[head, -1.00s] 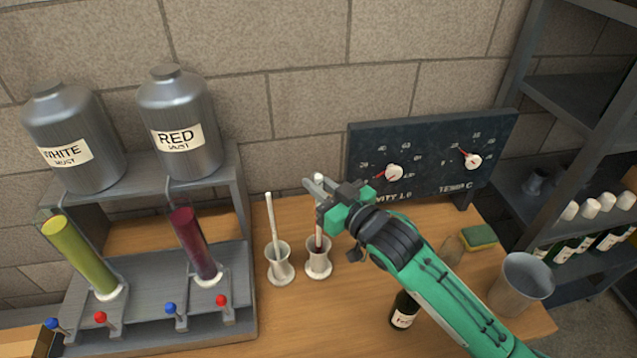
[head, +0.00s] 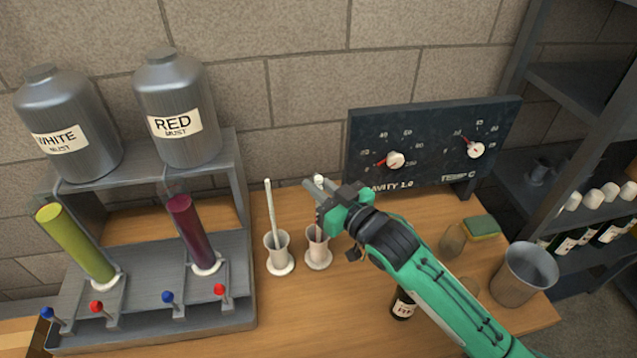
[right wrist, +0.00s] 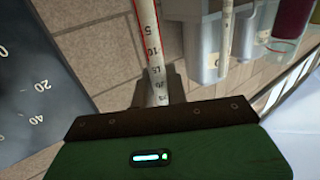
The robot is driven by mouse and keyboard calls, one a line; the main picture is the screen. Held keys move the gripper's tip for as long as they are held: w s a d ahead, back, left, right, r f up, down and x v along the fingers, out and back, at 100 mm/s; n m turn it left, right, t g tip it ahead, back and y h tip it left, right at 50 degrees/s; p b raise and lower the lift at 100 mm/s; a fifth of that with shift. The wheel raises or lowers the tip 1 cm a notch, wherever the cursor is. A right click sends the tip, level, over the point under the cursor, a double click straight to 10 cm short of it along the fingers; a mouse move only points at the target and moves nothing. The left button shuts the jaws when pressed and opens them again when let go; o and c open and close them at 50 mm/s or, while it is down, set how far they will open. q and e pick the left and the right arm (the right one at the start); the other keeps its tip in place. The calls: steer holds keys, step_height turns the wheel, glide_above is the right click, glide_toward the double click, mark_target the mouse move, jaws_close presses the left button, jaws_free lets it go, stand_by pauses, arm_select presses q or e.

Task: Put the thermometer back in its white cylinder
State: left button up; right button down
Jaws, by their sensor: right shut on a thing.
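The thermometer (head: 319,181), a thin pale rod with a light top, is held upright in my right gripper (head: 322,191). In the right wrist view the thermometer (right wrist: 148,35) shows a red line and scale numbers, between the shut fingers. The gripper is above a small white cylinder (head: 318,259) with a round foot. The rod's lower part seems to go into the cylinder's mouth; its lower end is hidden. A second white cylinder (head: 280,264) stands just left, with another white rod (head: 270,208) standing in it. My left gripper is not in view.
The dial panel (head: 430,150) stands behind my right arm. The must stand (head: 150,305) with its tubes is at the left. A bottle (head: 403,304), a sponge (head: 481,228) and a grey bucket (head: 524,275) are around my right arm. The table before the cylinders is clear.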

steer(key=shift+f, duration=0.15)
steer(key=c, duration=1.3)
jaws_free()
arm_select(q)
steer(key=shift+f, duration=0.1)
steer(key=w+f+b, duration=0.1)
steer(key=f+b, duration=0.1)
steer(key=b, duration=0.1)
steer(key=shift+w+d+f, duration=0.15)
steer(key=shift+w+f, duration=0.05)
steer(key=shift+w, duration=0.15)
arm_select(e)
steer(key=v, duration=1.3)
steer(key=shift+s+d, duration=0.3)
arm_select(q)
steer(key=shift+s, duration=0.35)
